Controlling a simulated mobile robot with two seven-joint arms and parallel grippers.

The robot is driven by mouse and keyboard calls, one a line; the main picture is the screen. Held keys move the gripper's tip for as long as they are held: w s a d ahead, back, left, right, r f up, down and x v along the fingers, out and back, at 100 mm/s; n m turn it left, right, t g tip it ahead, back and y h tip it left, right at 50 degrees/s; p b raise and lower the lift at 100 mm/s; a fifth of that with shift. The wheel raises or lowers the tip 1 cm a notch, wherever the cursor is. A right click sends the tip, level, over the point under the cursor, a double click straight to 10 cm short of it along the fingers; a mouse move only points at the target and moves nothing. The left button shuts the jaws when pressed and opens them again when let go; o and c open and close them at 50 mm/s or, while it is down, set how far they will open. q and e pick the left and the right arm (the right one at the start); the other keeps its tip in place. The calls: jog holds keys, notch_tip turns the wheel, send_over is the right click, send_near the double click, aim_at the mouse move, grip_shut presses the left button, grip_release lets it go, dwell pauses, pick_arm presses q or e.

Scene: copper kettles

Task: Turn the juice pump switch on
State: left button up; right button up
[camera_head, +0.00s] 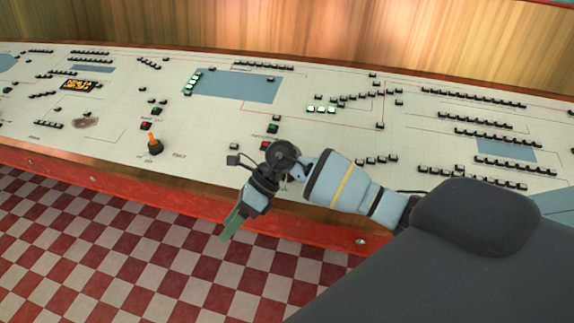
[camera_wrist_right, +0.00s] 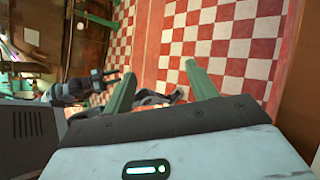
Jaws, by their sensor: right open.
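A switch with an orange handle on a dark base (camera_head: 154,144) stands up from the front part of the cream control panel (camera_head: 205,125), left of centre in the head view. The small print beside it is too blurred to read, so I cannot tell whether it is the juice pump switch. My right gripper (camera_head: 230,233) hangs in front of the panel's red edge, to the right of and nearer than the switch, touching nothing. In the right wrist view its green fingers (camera_wrist_right: 163,76) are apart with nothing between them. A dark jointed arm (camera_wrist_right: 78,90) there may be my left one; its jaws are unclear.
The panel carries many black buttons, lit green buttons (camera_head: 321,109), an orange display (camera_head: 80,85) and red and green button pairs (camera_head: 270,129). A red front edge (camera_head: 110,190) borders it. The checkered floor (camera_head: 90,250) in front is clear.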

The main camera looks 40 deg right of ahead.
jog(key=w+d+h, duration=0.1)
jog(key=d, duration=0.2)
jog(key=w+d+r+n+h, duration=0.1)
jog(key=w+d+h, duration=0.1)
jog(key=d, duration=0.1)
jog(key=w+d+r+h, duration=0.1)
jog(key=d+h, duration=0.1)
jog(key=d, duration=0.1)
jog(key=shift+w+d+r+n, duration=0.1)
jog(key=shift+w+d+n, duration=0.2)
jog(key=shift+w+d, duration=0.05)
jog(key=w+d+r+h, duration=0.1)
jog(key=d+r, duration=0.1)
jog(key=d, duration=0.1)
jog(key=w+d+r+h, duration=0.1)
jog(key=d+r+h, duration=0.1)
jog(key=d, duration=0.2)
jog(key=d+r+h+b, duration=0.1)
jog(key=d+r+h, duration=0.1)
jog(key=d, duration=0.2)
jog(key=shift+w+d+r, duration=0.2)
jog(key=shift+w+d, duration=0.05)
jog(key=shift+w, duration=0.15)
jog(key=shift+f, duration=3.9)
jog(key=shift+c, duration=0.4)
jog(key=c, duration=0.9)
